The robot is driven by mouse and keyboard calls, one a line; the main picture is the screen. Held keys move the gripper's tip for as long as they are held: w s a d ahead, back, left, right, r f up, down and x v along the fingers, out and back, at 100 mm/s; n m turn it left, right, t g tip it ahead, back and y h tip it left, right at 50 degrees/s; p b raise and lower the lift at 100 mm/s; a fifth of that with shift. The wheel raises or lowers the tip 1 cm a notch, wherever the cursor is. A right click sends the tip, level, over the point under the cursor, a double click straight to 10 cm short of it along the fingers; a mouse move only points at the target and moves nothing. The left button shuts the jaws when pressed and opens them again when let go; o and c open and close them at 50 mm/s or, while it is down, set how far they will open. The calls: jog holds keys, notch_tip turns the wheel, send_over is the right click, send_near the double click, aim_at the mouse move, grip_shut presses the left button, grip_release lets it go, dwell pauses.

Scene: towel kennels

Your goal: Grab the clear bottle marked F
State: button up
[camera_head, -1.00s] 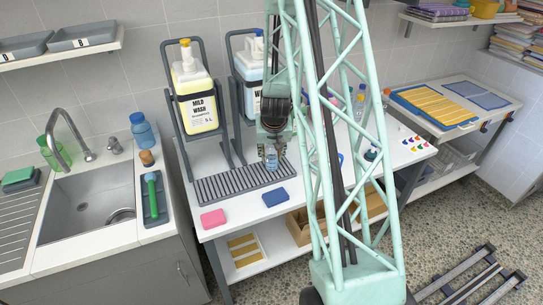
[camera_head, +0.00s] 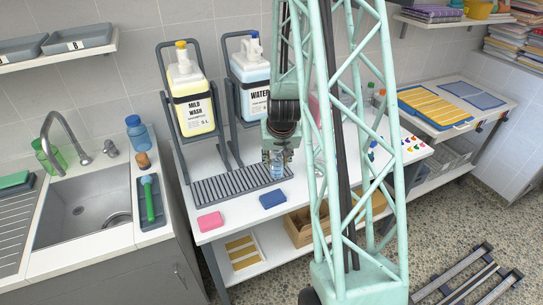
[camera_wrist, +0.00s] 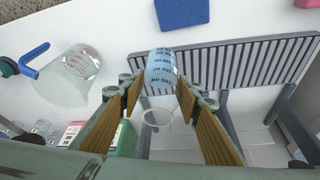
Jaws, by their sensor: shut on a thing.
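A small clear bottle (camera_wrist: 162,70) with rows of dark print on a bluish band is between the two fingers of my gripper (camera_wrist: 160,92) in the wrist view. My gripper is shut on it. The head view shows the bottle (camera_head: 277,170) below my gripper (camera_head: 278,158), at the right end of the slotted grey drip tray (camera_head: 236,183). I cannot make out a letter F on it. I cannot tell whether its base touches the tray.
Jugs of yellow Mild Wash (camera_head: 191,98) and blue Water (camera_head: 251,82) stand in racks behind the tray. A pink sponge (camera_head: 210,221) and a blue sponge (camera_head: 273,199) lie in front. A clear conical vessel (camera_wrist: 72,75) stands beside my gripper.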

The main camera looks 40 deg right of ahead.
jog(key=s+a+b, duration=0.2)
jog(key=s, duration=0.6)
jog(key=shift+a+r, duration=0.3)
jog(key=shift+r, duration=0.05)
dwell(0.5)
